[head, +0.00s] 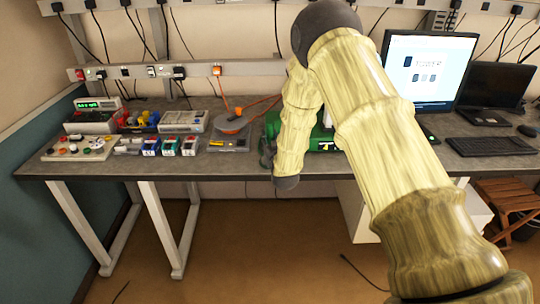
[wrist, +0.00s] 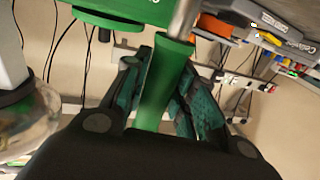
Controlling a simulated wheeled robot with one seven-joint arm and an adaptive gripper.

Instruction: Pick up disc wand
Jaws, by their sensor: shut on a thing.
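The disc wand shows in the wrist view as a green, round handle (wrist: 157,100) with a grey metal rod (wrist: 184,20) running out of its end. My gripper (wrist: 163,65) is shut around the green handle, with a teal patterned finger on each side. The rod's far end and any disc are out of the wrist view. In the head view my gripper (head: 267,152) is a small dark shape at the bench's front edge, beside a green case (head: 320,138). My arm hides part of the case, and I cannot make out the wand there.
The grey bench (head: 225,165) holds small coloured bins (head: 170,146), a green-lit instrument (head: 95,112) and an orange-and-grey device (head: 232,125) on the left. A monitor (head: 428,70), laptop (head: 495,92) and keyboard (head: 490,146) stand on the right. The floor (head: 240,250) in front is mostly clear.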

